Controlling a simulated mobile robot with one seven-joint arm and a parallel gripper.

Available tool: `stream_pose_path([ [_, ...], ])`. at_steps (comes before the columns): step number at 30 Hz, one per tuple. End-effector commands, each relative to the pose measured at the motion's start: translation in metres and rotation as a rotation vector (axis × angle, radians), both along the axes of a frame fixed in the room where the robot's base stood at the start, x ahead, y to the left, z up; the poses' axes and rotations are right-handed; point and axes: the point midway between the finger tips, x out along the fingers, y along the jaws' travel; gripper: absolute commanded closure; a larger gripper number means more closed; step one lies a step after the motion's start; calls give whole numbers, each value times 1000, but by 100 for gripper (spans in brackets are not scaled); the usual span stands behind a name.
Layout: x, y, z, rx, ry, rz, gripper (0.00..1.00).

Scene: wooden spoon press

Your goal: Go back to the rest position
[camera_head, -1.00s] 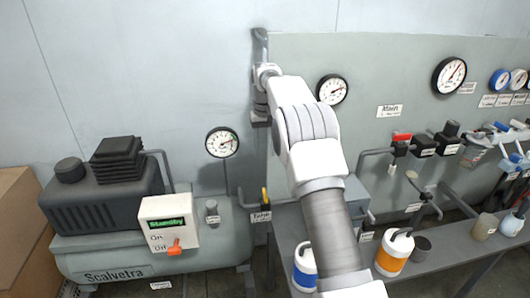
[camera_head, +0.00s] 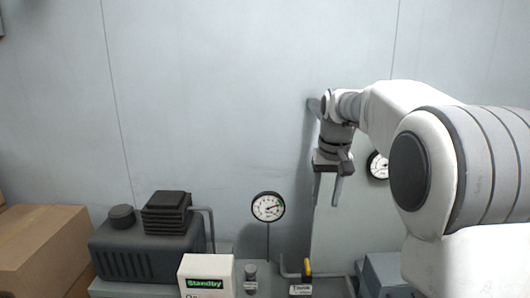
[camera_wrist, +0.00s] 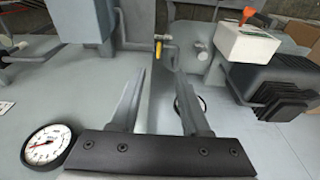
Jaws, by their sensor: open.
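My gripper (camera_head: 327,188) hangs pointing down in front of the wall, at the left edge of the grey panel. Its two fingers are apart with nothing between them. In the wrist view my gripper (camera_wrist: 155,95) also shows open and empty, with the yellow-handled tank valve beyond its fingertips. My arm reaches in from the right of the head view and hides much of the panel.
A compressor (camera_head: 148,250) with a white control box (camera_head: 206,277) reading "Standby" stands at lower left. A gauge (camera_head: 268,207) rises beside it. A yellow valve handle (camera_head: 307,267) is below my gripper. Cardboard boxes (camera_head: 40,250) stand far left. The upper wall is clear.

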Motion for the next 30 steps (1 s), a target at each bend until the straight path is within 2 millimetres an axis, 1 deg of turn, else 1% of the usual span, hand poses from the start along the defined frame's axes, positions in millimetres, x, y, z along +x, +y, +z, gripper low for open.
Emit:
stream_pose_path([
  [1,-14,0,9,1,-16,0,54],
  [6,-56,0,27,1,-59,2,54],
  [10,-89,1,36,1,-93,3,54],
  [15,-134,2,41,0,-138,5,54],
  [19,-168,2,39,-3,-171,8,54],
  [23,-201,3,33,-5,-204,11,54],
  [24,-212,3,30,-6,-214,12,54],
  [30,-259,3,11,-12,-266,15,54],
])
